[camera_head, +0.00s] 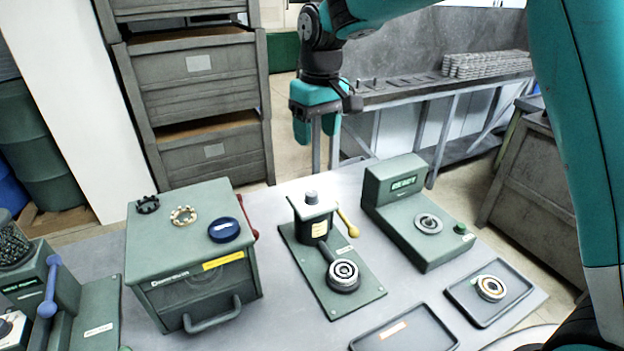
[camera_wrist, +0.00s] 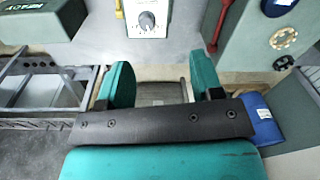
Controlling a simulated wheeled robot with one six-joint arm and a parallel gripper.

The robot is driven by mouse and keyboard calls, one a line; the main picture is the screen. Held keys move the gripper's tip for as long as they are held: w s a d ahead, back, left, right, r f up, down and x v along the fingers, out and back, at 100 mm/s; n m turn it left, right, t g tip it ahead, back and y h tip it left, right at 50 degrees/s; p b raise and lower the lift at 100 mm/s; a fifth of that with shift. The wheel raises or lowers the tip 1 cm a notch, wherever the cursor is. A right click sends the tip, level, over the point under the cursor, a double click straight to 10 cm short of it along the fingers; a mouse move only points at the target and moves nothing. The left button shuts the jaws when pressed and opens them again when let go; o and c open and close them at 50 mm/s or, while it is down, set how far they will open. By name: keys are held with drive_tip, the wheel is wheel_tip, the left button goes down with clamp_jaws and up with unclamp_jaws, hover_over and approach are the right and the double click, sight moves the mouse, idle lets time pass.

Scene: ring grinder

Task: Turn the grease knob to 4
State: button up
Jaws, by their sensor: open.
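The grease knob (camera_head: 311,197) is a small grey knob on top of the dark green greasing post in the middle of the table. In the wrist view the knob (camera_wrist: 147,20) sits on a white dial plate at the top edge; its scale marks are too small to read. My gripper (camera_head: 325,165) hangs behind and above the post, apart from the knob. It also shows in the wrist view (camera_wrist: 161,75), with its two fingers spread and nothing between them.
A yellow lever (camera_head: 347,222) stands right of the post, and a ring (camera_head: 343,274) sits in front. A green box (camera_head: 190,290) with a red lever (camera_head: 247,216) is left; a display unit (camera_head: 407,190) is right. Two trays, one bare (camera_head: 425,335), lie in front.

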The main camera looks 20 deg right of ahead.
hover_over(312, 192)
drive_tip(key=f, duration=0.2)
drive_tip(key=shift+m+h, duration=0.3)
drive_tip(key=shift+m, duration=0.1)
wheel_tip(312, 192, down, 17)
drive_tip(key=p, duration=0.6)
drive_tip(key=shift+s, duration=0.1)
drive_tip(key=c, duration=0.9)
